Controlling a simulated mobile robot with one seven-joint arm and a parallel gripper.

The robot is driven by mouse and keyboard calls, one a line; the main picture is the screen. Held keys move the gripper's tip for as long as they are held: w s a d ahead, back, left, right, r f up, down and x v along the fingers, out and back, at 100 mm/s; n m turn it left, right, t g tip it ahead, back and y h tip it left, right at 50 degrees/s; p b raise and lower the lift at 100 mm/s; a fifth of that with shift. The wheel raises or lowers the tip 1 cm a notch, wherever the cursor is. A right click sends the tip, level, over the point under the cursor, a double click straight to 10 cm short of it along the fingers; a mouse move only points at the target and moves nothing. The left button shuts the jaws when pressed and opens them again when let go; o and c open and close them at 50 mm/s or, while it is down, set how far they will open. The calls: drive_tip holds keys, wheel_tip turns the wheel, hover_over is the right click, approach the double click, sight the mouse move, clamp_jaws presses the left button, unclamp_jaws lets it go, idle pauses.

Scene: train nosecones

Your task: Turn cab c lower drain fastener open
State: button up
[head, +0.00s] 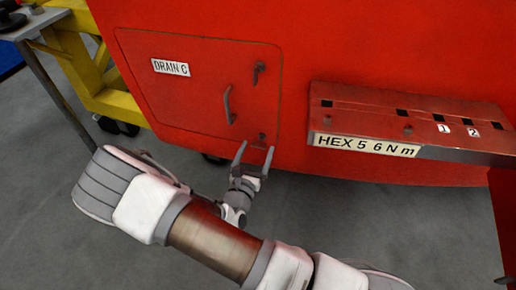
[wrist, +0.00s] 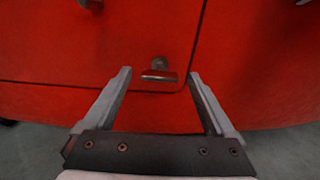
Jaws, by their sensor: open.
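The red drain panel (head: 205,100) carries a "DRAIN C" label (head: 170,67) and is shut flush with the red nosecone. Its lower fastener (head: 262,137) sits near the panel's lower right corner. In the wrist view the lower fastener (wrist: 159,74) shows a small crossbar lying nearly level. My gripper (head: 256,150) is open just below the fastener. In the wrist view my gripper (wrist: 157,72) has its fingers spread to both sides of the fastener, apart from it. The upper fastener (head: 259,70) and a curved handle (head: 229,105) are on the same panel.
A red ledge (head: 375,110) with dark square holes and a "HEX 5 6 N m" label (head: 365,145) juts out at the right. A yellow stand (head: 105,85) is at the left. Grey floor lies open below the nosecone.

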drive_tip(key=shift+x, duration=1)
drive_tip(key=shift+c, duration=0.2)
drive_tip(key=c, duration=1.3)
drive_tip(key=shift+c, duration=0.2)
